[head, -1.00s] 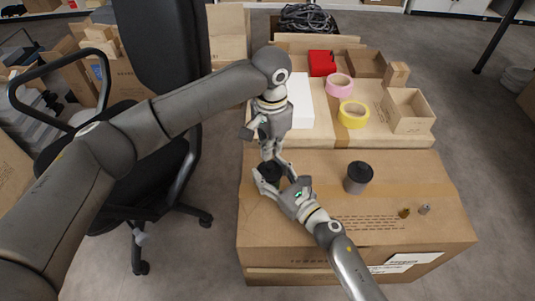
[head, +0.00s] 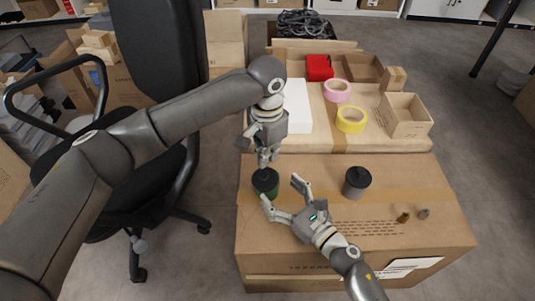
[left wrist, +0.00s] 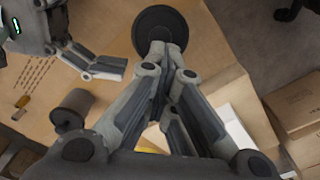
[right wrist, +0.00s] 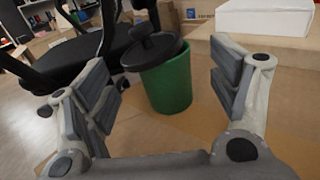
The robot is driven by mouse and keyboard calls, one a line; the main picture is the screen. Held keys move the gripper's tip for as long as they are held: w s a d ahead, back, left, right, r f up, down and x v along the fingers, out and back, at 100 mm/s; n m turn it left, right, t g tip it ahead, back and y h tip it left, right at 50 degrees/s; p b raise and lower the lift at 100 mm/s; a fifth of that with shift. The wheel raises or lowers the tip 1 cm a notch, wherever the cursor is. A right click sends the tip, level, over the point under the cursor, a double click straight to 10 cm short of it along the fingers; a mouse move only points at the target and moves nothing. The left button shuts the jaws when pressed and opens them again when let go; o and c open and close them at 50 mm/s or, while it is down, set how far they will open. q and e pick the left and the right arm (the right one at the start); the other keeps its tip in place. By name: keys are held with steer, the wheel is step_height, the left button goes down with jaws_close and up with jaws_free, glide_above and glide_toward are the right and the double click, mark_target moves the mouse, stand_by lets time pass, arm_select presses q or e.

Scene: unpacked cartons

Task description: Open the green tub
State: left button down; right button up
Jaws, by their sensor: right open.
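The green tub (head: 267,190) stands upright near the left edge of the front carton.
A grey can with a dark lid (head: 357,182) stands to the right on the carton (head: 290,250). Two small metal pieces (head: 404,217) lie farther right. Behind are yellow tape (head: 351,120), pink tape (head: 337,91), a white box (head: 297,108) and an open box (head: 407,121). A chair stands left.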

steer(key=v, duration=0.6)
steer(key=shift+s, duration=0.1)
steer(key=shift+d, duration=0.1)
stand_by(0.5)
